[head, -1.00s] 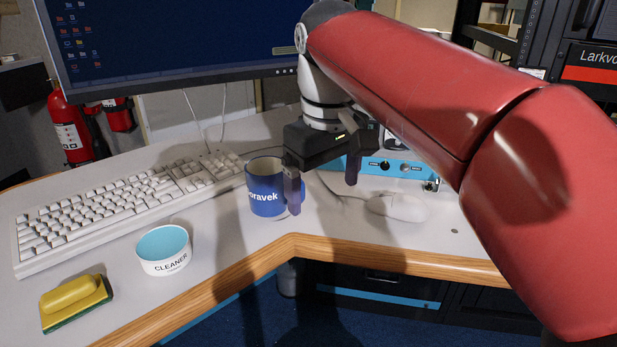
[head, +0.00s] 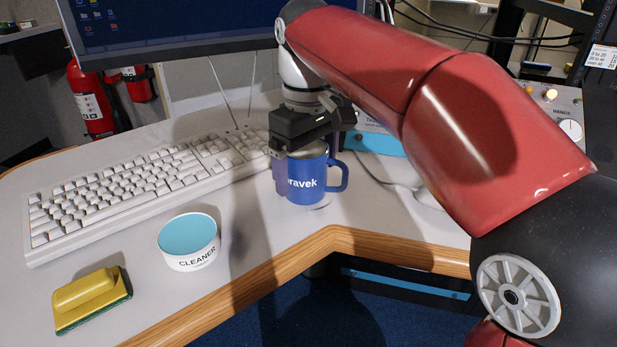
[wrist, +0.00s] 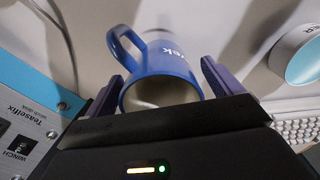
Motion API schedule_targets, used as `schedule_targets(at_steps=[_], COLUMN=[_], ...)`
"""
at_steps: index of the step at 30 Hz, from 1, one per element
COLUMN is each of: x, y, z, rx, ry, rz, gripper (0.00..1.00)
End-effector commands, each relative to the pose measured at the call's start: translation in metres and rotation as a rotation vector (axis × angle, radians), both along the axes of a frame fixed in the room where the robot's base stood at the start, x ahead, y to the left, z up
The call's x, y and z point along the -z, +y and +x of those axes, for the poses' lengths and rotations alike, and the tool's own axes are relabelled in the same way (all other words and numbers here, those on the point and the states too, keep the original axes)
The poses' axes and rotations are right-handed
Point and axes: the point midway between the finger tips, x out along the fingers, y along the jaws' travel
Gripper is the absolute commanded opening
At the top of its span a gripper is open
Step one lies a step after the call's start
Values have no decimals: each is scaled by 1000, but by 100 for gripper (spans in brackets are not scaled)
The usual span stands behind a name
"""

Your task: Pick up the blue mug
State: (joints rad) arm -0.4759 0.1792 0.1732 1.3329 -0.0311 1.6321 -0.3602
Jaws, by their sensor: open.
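The blue mug (head: 307,181) with white lettering stands upright on the desk, its handle to the right in the head view. In the wrist view the blue mug (wrist: 160,67) shows its open rim and pale inside, with its handle to the upper left. My gripper (head: 306,175) is over the mug, pointing down. In the wrist view my gripper (wrist: 163,80) is open, with one finger on each side of the mug near the rim. The far finger is mostly hidden in the head view. I cannot tell whether either finger touches the mug.
A white keyboard (head: 140,187) lies left of the mug. A white cleaner tub (head: 188,243) and a yellow sponge (head: 92,298) are at the front left. The monitor (head: 180,22) is behind.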

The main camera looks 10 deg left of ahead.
Motion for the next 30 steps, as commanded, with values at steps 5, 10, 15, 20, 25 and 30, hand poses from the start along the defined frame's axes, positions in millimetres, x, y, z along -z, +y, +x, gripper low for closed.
schedule_targets(at_steps=[5,10,15,20,25,30], x=[0,0,0,-1,-1,-18], y=[0,0,0,0,0,1], z=[0,0,0,0,0,1], rx=[0,0,0,0,0,0], ry=[0,0,0,-1,-1,-2], rz=[0,0,0,1,1,2], gripper=[91,73,50,33,33,33])
